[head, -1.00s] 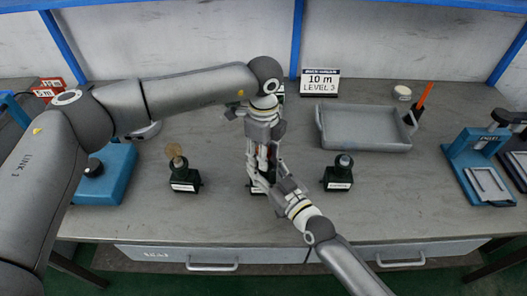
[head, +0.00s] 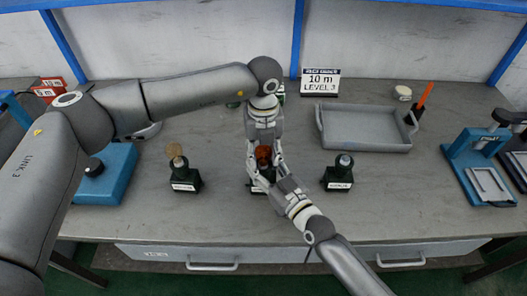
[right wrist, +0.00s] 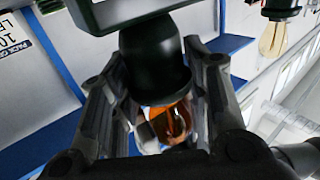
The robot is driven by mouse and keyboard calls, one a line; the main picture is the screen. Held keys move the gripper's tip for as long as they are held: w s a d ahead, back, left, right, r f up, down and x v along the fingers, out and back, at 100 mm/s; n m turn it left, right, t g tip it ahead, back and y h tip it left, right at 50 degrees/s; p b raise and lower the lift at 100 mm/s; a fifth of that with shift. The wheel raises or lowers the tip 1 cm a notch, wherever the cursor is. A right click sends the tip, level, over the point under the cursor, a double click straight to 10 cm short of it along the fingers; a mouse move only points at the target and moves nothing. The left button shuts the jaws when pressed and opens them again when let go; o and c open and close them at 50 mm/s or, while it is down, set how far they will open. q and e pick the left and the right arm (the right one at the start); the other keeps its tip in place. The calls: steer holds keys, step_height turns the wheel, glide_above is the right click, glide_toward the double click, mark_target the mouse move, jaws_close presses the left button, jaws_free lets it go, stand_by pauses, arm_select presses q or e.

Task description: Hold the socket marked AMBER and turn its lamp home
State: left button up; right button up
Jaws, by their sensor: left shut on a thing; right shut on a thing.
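The middle socket (head: 256,188) is dark green and stands upright on the bench. Its label is mostly hidden by my right gripper, so I cannot read it. An amber lamp (head: 264,154) sits upright in its top. My left gripper (head: 265,158) points down from above, shut on the lamp with fingers on either side. My right gripper (head: 264,180) reaches in from the front right, shut on the socket. In the right wrist view the socket (right wrist: 152,58) appears upside down between the right fingers, with the amber lamp (right wrist: 172,122) below it.
A socket with a pale lamp (head: 185,180) stands to the left, another with a greyish lamp (head: 338,177) to the right. A grey tray (head: 362,147) lies at the back right, a sign (head: 320,84) behind. Blue fixtures stand at both sides. The front bench strip is clear.

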arm_select(q)
steer(key=shift+o, duration=0.2)
steer(key=m, duration=0.5)
steer(key=shift+r+m, duration=0.2)
steer(key=shift+m, duration=0.1)
steer(key=m, duration=0.9)
steer(key=shift+w, duration=0.1)
steer(key=m, duration=0.4)
steer(key=shift+m, duration=0.3)
steer(key=o, duration=1)
steer(key=shift+o, duration=0.2)
steer(key=shift+f, duration=0.1)
